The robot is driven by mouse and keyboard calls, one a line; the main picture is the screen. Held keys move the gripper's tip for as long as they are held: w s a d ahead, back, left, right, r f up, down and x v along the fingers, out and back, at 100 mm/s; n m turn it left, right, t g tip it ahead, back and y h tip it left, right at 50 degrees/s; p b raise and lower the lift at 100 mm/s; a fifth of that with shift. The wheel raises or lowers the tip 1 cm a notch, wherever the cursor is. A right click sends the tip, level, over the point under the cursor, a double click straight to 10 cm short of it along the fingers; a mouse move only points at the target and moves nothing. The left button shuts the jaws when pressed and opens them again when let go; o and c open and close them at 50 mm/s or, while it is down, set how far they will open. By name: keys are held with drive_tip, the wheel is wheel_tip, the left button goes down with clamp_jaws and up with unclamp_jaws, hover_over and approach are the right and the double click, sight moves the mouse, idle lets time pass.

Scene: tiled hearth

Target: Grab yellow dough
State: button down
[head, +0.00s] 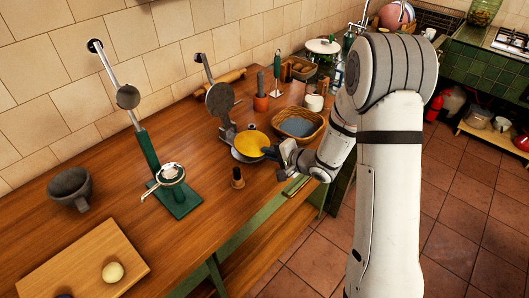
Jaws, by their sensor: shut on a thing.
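The yellow dough (250,142) is a flat, round disc in the head view, at the middle of the counter. It lies over the lower plate (244,157) of a dark press, whose round upper plate (219,99) stands raised behind it. My gripper (269,153) reaches in from the right and is shut on the disc's right edge. The fingertips are small and dark here, so the exact grip is hard to see. I cannot tell whether the disc is lifted clear of the plate.
A wicker basket (299,124) with a blue cloth stands close behind my gripper. A small wooden peg (237,178) is in front of the press. A green-based press (175,190), a dark mortar (71,188) and a board (83,262) with a pale ball (113,272) are left.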

drive_tip(key=shift+f, duration=0.1)
wheel_tip(320, 180, up, 3)
drive_tip(key=p, duration=0.3)
drive_tip(key=shift+f, duration=0.25)
drive_tip(key=p+v, duration=0.7)
drive_tip(key=v, duration=0.8)
drive_tip(key=shift+f, duration=0.45)
